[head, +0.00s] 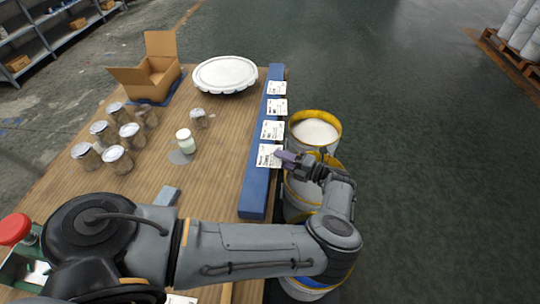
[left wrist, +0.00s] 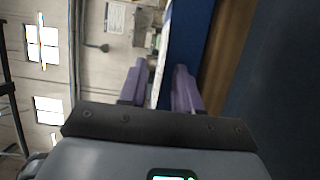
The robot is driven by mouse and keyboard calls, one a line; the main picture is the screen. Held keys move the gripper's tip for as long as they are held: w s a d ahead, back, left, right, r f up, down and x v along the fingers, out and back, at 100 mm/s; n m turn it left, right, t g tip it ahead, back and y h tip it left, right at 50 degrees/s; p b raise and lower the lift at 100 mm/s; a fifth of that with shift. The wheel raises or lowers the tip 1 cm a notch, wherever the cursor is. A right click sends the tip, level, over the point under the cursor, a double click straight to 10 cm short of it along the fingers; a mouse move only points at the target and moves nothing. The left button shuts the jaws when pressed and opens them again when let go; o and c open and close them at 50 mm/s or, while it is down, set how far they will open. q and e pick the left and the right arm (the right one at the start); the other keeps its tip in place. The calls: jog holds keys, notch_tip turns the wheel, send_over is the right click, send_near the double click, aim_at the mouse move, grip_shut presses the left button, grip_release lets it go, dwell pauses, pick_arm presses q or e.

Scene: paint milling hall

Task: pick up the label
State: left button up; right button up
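Several white printed labels stand along a blue rail (head: 254,185) on the table's right edge. The nearest label (head: 268,156) is beside the purple fingertips of my left gripper (head: 285,157); further labels (head: 271,130) sit behind it. In the left wrist view, the two purple fingers of my left gripper (left wrist: 158,88) are apart. A thin white edge, seemingly a label (left wrist: 160,62), shows between them, next to the blue rail (left wrist: 188,35). I cannot tell whether a finger touches it. My right gripper is not in view.
The wooden table (head: 225,150) holds several glass jars (head: 117,158), a white-lidded jar (head: 185,140), an open cardboard box (head: 150,75) and a round white lid (head: 225,74). Yellow-rimmed buckets (head: 315,130) stand right of the rail.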

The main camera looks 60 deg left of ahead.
pick_arm(q)
grip_shut()
dwell(0.3)
jog(key=shift+r, duration=0.15)
